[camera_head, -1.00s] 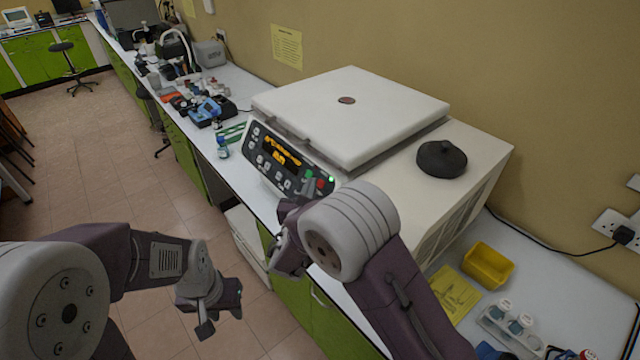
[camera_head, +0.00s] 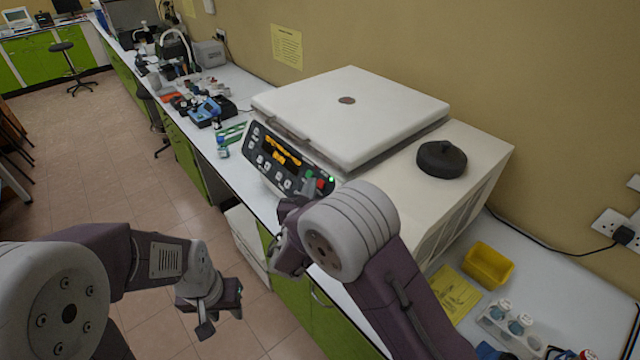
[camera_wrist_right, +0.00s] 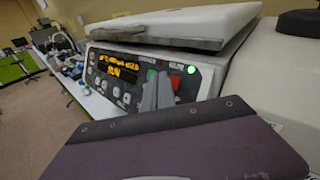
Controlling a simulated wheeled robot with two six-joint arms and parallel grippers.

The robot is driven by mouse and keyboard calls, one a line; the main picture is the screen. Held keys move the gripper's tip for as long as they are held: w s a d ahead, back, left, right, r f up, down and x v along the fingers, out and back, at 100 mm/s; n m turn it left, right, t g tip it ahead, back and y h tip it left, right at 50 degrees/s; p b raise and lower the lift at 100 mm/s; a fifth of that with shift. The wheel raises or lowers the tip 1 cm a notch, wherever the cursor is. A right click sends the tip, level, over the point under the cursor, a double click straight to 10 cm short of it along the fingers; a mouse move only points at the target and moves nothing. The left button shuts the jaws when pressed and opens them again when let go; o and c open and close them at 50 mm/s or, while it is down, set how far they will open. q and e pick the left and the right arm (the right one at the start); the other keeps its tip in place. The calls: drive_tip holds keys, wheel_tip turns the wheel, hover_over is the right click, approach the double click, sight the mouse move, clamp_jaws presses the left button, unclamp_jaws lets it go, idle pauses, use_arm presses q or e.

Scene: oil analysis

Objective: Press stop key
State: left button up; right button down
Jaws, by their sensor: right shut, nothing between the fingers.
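The centrifuge (camera_head: 350,115) is a white bench machine with its lid down. Its dark control panel (camera_head: 285,160) has a lit orange display, which reads RUN in the wrist view (camera_wrist_right: 119,71). A red key (camera_head: 320,183) sits at the panel's right end, beside a green key (camera_head: 309,174) and a lit green lamp (camera_wrist_right: 191,70). My right gripper (camera_head: 307,188) is shut and empty, its grey fingertips in front of the panel by these keys. Contact with the red key cannot be told. My left gripper (camera_head: 238,292) hangs low over the floor, its jaws unclear.
A black round knobbed lid (camera_head: 441,158) lies on the centrifuge's right top. A yellow bin (camera_head: 488,265) and a rack with bottles (camera_head: 510,325) stand on the bench at right. A small bottle (camera_head: 223,148) and instruments stand along the bench at left.

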drive_tip(key=shift+f, duration=0.1)
drive_tip(key=shift+w+d+f+b, duration=0.15)
drive_tip(key=shift+w+d+b, duration=0.15)
drive_tip(key=shift+b, duration=0.2)
drive_tip(key=shift+w+d+f+b, duration=0.1)
drive_tip(key=shift+d+f+b, duration=0.15)
drive_tip(key=shift+b, duration=0.15)
idle(0.5)
drive_tip(key=shift+r, duration=0.1)
idle(0.3)
drive_tip(key=shift+s+a+r, duration=0.35)
drive_tip(key=shift+s+a, duration=0.05)
drive_tip(key=shift+a, duration=0.15)
drive_tip(key=s+a+r+p, duration=0.2)
drive_tip(key=a, duration=0.1)
drive_tip(key=shift+s+a+r, duration=0.2)
drive_tip(key=shift+r, duration=0.15)
